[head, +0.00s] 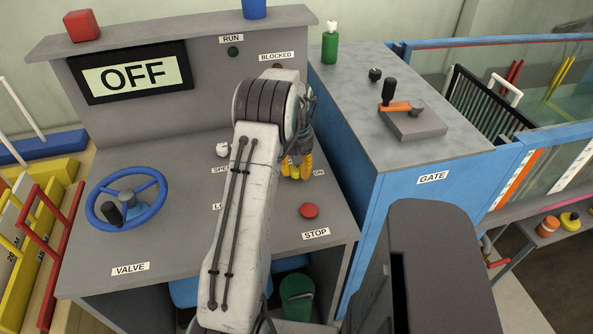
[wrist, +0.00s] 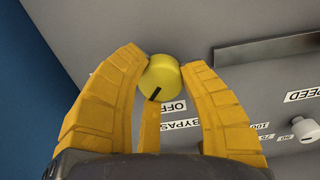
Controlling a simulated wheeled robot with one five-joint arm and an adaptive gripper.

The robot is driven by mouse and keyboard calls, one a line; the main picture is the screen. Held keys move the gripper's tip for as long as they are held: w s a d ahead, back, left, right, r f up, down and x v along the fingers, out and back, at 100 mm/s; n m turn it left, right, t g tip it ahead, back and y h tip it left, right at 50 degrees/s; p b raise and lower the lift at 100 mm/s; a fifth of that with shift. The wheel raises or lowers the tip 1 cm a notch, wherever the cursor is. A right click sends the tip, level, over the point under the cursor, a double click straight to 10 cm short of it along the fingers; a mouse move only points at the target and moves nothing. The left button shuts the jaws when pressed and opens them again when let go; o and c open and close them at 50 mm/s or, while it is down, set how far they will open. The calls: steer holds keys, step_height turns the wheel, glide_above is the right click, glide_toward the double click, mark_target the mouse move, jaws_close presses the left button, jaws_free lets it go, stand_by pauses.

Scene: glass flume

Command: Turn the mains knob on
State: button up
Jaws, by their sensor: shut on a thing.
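The mains knob (wrist: 163,76) is a yellow round knob with a black pointer mark, standing out from the grey panel in the wrist view. The pointer mark lies near the OFF label (wrist: 172,107). My gripper (wrist: 165,67) has its yellow fingers on both sides of the knob and is shut on it. In the head view my gripper (head: 297,166) is over the right part of the console, and its fingers hide the knob. A label ending in "ON" is partly covered there. The display (head: 132,75) reads OFF.
A red STOP button (head: 309,211) sits just in front of my gripper. A blue valve wheel (head: 127,197) is at the left of the console (head: 190,240). The blue gate cabinet (head: 420,215) stands to the right. In the wrist view a BYPASS label (wrist: 180,124) is nearby.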

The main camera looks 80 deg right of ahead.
mark_target(296, 169)
steer(key=m, duration=0.4)
steer(key=shift+a+f+m+b, duration=0.25)
steer(key=shift+a+m+b, duration=0.05)
steer(key=shift+b, duration=0.05)
steer(key=shift+m, duration=2.3)
steer(key=o, duration=1.2)
steer(key=shift+w+d+r, duration=0.1)
steer(key=shift+r, duration=0.05)
steer(key=shift+r, duration=0.1)
steer(key=shift+d+r, duration=0.15)
steer(key=shift+r, duration=0.3)
step_height(296, 169, up, 11)
